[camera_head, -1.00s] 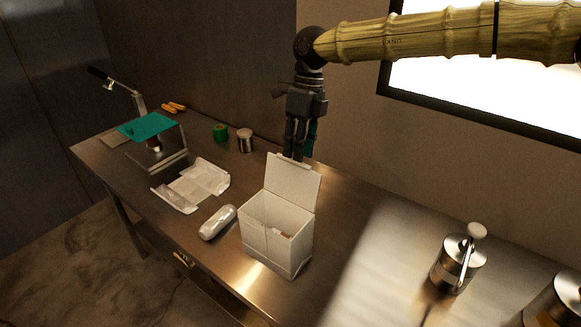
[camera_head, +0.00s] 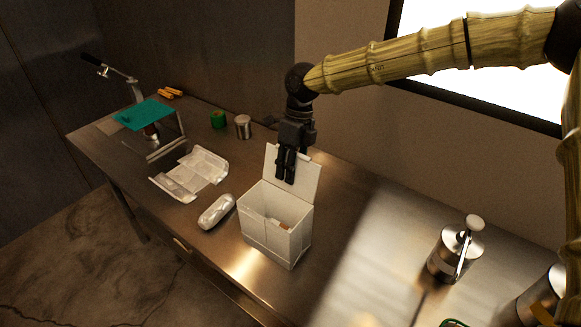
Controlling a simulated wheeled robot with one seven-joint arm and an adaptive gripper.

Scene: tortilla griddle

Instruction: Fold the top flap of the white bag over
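The white bag (camera_head: 276,232) stands upright on the metal counter, like an open box, with a small brownish item visible inside. Its top flap (camera_head: 306,177) stands up from the back edge, leaning slightly back. My gripper (camera_head: 286,180) points down in front of the flap, over the bag's opening, and overlaps the flap in the picture. Its dark fingers look close together; whether they are fully shut or touch the flap I cannot tell. Nothing shows held between them.
A wrapped white roll (camera_head: 216,211) lies left of the bag, with an unfolded paper sheet (camera_head: 190,174) beyond it. A teal-topped press (camera_head: 146,115), a green can (camera_head: 218,119) and a metal can (camera_head: 243,126) stand farther back. A metal canister (camera_head: 452,252) stands at right.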

